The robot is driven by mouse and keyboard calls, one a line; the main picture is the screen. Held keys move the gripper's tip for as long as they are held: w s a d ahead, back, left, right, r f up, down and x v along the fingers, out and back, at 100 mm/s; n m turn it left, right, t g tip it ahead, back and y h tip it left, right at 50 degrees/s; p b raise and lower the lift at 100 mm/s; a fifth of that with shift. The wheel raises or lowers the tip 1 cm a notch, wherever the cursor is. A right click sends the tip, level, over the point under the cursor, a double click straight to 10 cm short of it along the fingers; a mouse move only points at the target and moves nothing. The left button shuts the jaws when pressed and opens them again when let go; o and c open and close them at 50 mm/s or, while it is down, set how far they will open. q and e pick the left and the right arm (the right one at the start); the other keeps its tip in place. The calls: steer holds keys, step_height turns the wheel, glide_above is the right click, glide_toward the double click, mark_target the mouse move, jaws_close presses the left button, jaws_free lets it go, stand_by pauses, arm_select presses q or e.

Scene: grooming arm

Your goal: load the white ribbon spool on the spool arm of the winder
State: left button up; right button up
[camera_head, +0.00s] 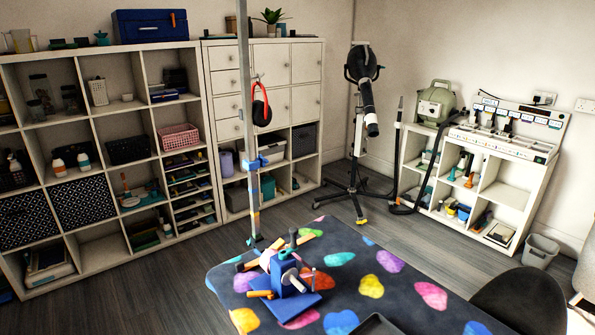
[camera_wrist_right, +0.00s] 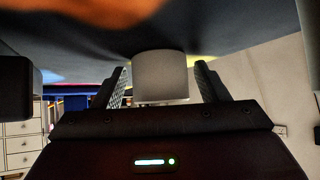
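The blue winder (camera_head: 287,272) stands on the patterned table mat, left of the table's middle, with a pale disc (camera_head: 292,279) on its near side. In the right wrist view a plain whitish cylinder (camera_wrist_right: 164,77), which looks like the white spool, sits between the fingers of my right gripper (camera_wrist_right: 162,80). A narrow gap shows at the left finger; the right finger is close to the cylinder, and contact there is unclear. The gripper looks open around it. Neither gripper shows in the head view, and I cannot make out the spool there.
The dark mat (camera_head: 398,282) with coloured blobs is mostly clear right of the winder. Wooden pieces (camera_head: 260,294) lie beside the winder. A black tray (camera_head: 376,326) is cut off at the bottom edge. A dark rounded seat (camera_head: 520,301) stands at the table's right.

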steer(key=c, duration=1.1)
steer(key=shift+r+p, duration=2.35)
steer(key=shift+r, duration=0.2)
